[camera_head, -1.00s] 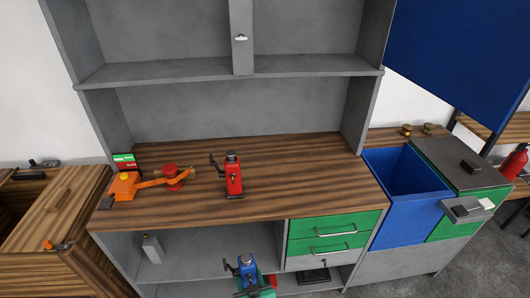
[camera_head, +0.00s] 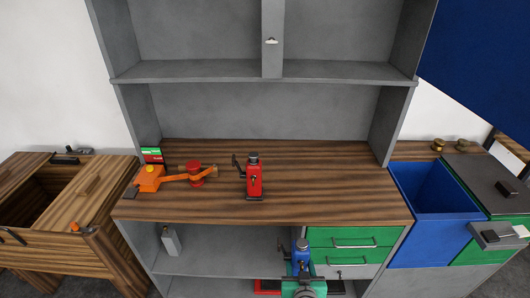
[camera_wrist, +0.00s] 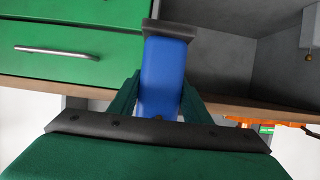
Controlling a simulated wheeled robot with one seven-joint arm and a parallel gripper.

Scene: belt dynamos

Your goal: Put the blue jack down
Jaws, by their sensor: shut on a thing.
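The blue jack (camera_head: 301,256) is low in the head view, in front of the open lower shelf beside the left edge of the green drawers. My gripper (camera_head: 301,270) is shut on it. In the wrist view the blue body of the jack (camera_wrist: 163,75) sits between the green fingers of my gripper (camera_wrist: 160,103), with a dark plate at its far end. The rest of the jack is hidden by my gripper. I cannot tell whether it touches any surface.
A red jack (camera_head: 254,180) stands on the wooden worktop (camera_head: 330,200), with an orange tool (camera_head: 150,178) to its left. The worktop's right part is clear. Green drawers (camera_head: 352,237) and an open blue bin (camera_head: 430,210) are to the right. A grey bottle (camera_head: 170,241) stands on the lower shelf.

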